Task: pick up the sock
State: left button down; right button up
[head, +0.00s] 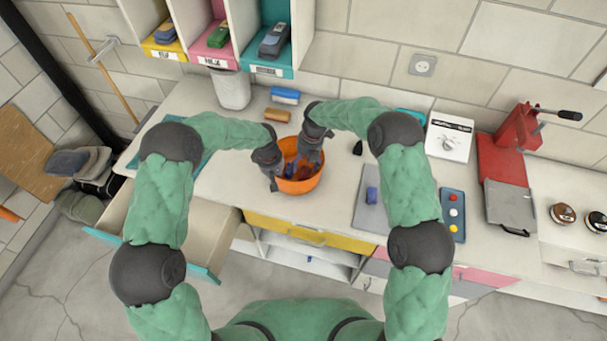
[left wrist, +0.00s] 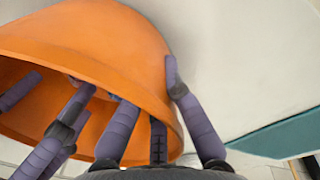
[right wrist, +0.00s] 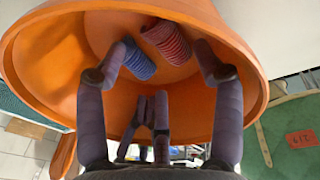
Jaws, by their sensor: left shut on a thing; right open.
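An orange bowl (head: 301,185) stands on the counter. In the right wrist view, two ribbed rolls that look like rolled socks lie inside it: a blue one (right wrist: 138,60) and a red one (right wrist: 166,41). My left gripper (head: 273,178) is shut on the bowl's left wall, one finger outside and others inside, as the left wrist view shows (left wrist: 147,95). My right gripper (head: 303,158) is open and reaches down into the bowl. In the right wrist view its fingertips (right wrist: 162,62) are spread around the rolls. In the head view the grippers partly hide the bowl's contents.
A white bin (head: 232,91), a blue-and-white item (head: 285,95) and an orange-brown block (head: 277,115) stand behind the bowl. A grey mat (head: 369,218) with a blue item (head: 372,195) lies to the right. An open drawer (head: 205,226) juts out at front left.

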aim_at(302, 171)
jog(key=f, duration=0.2)
jog(key=a+f, duration=0.1)
jog(key=f, duration=0.1)
jog(key=shift+s+f, duration=0.1)
jog(key=shift+f, duration=0.15)
jog(key=shift+d, duration=0.1)
jog(key=shift+c, duration=0.3)
jog(key=c, duration=0.7)
jog(key=shift+r, duration=0.1)
notch_tip(302, 171, up, 10)
